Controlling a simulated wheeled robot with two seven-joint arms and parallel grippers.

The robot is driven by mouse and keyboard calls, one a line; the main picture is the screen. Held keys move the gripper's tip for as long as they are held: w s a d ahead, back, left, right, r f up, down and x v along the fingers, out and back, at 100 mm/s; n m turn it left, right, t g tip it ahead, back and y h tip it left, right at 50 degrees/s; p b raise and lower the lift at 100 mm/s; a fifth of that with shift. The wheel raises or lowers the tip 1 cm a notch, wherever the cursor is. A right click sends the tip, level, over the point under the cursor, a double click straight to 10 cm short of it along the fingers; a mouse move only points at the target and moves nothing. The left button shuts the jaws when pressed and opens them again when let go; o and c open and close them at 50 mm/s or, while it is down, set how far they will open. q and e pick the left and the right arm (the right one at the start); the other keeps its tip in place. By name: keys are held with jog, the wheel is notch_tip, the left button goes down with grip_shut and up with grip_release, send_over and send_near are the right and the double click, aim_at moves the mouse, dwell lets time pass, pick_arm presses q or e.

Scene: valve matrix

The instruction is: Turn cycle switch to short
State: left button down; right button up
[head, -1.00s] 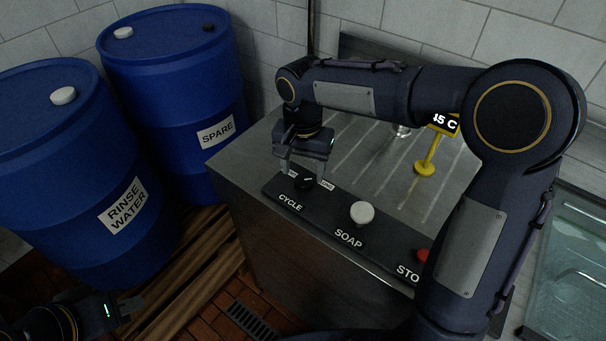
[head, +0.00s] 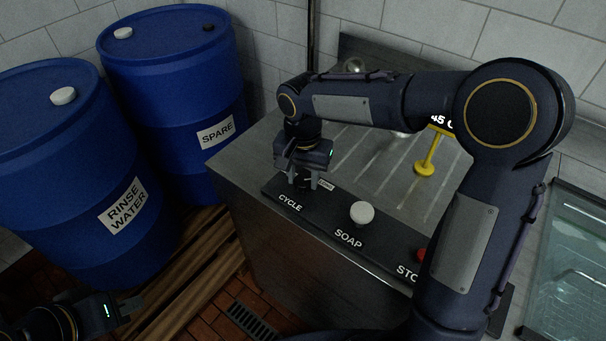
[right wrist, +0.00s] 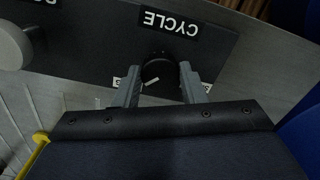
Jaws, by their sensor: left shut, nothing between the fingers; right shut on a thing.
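The cycle switch is a round black knob with a light pointer mark, on the dark control strip above the CYCLE label. The knob (right wrist: 158,75) shows between my right fingers in the right wrist view, its pointer lying slanted. In the head view the knob (head: 302,181) is partly hidden by the fingers. My right gripper (head: 308,183) reaches down from above and is shut on the knob. The small position labels beside the knob are partly covered by the fingers. My left gripper (head: 128,306) is shut and empty at the lower left, away from the counter.
A white SOAP button (head: 362,213) and a red stop button (head: 422,255) sit along the same strip (head: 325,217). Blue drums (head: 175,90) stand at the left. A glass-like tray (head: 570,250) is at the right.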

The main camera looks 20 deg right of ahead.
jog(key=n+p, duration=0.1)
jog(key=n, duration=0.3)
jog(key=shift+n, duration=0.3)
jog(key=n, duration=0.4)
jog(key=shift+n+p, duration=0.3)
jog(key=shift+p, duration=0.1)
jog(key=n+p, duration=0.1)
jog(key=n, duration=0.3)
jog(key=shift+d, duration=0.1)
jog(key=shift+w+n+p, duration=0.1)
jog(key=shift+n+p, duration=0.3)
jog(key=shift+n, duration=2)
jog(key=o, duration=1)
